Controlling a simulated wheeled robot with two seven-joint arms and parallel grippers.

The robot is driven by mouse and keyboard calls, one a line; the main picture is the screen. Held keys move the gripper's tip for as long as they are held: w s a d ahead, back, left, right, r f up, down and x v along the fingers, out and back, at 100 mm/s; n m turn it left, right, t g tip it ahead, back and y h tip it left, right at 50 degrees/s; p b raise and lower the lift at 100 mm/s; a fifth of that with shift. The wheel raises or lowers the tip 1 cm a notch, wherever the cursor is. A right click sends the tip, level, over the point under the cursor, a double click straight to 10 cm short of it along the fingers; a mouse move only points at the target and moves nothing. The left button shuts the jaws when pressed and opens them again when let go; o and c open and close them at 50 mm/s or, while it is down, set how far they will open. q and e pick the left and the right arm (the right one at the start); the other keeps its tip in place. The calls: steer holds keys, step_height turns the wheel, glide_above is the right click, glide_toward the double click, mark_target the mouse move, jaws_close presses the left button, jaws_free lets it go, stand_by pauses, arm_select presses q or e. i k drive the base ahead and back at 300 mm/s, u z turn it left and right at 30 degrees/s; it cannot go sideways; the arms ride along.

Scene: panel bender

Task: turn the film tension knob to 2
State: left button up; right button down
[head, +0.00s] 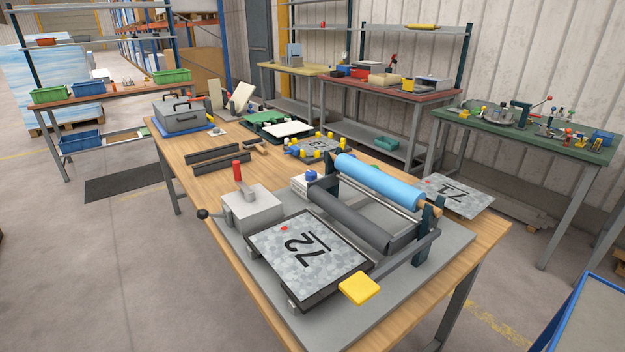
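A film machine with a grey base plate (240,250) stands on the near wooden table. A blue film roll (378,181) sits across it above a dark roller (350,215). A small blue knob-like part (311,176) shows near the left end of the rollers; I cannot tell whether it is the film tension knob, and no scale numbers are readable. A plate marked 72 (320,262) lies in a dark frame in front of the roller. A yellow pad (360,288) is at the frame's near right corner. Neither of my grippers is in view.
A grey block with a red-handled lever (239,172) stands left of the plate, with a black ball (202,213) beside it. A plate marked 71 (455,194) lies right of the film roll. Dark bars (220,160) and a grey case (183,116) occupy the table's far part.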

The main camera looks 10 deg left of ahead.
mark_target(310, 174)
steer(key=z, duration=2.15)
steer(key=k, duration=1.15)
steer(key=u, duration=1)
steer(key=i, duration=0.5)
